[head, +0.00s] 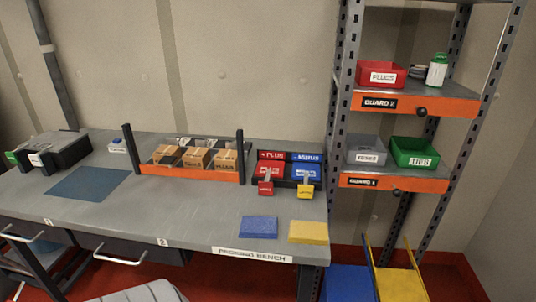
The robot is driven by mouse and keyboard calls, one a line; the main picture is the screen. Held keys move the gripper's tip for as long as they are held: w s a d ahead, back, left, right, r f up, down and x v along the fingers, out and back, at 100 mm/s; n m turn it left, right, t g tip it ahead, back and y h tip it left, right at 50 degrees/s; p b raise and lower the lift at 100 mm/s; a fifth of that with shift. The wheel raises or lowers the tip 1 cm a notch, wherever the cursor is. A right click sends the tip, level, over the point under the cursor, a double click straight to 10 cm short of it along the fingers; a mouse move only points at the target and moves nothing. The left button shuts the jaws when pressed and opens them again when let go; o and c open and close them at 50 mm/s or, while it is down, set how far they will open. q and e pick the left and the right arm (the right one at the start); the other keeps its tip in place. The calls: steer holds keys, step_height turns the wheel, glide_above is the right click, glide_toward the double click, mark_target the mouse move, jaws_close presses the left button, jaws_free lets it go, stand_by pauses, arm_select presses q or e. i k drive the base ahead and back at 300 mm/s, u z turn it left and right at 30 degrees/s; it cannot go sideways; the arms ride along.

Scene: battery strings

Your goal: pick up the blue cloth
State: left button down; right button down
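The blue cloth (258,227) lies flat as a folded rectangular pad near the front edge of the bench, right of the bench's middle. A yellow cloth (308,232) of similar shape lies just to its right, with a small gap between them. Nothing covers the blue cloth. Neither of my grippers shows in the head view.
The grey bench (190,215) is clear left of the blue cloth. Behind it stand an orange-fronted rack of boxes (195,175) and red and blue blocks with padlocks (285,170). A dark blue mat (88,185) lies left. A metal shelf (335,150) rises right.

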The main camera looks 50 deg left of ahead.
mark_target(251, 227)
steer(key=u, duration=5.3)
steer(key=k, duration=0.95)
steer(key=z, duration=1.4)
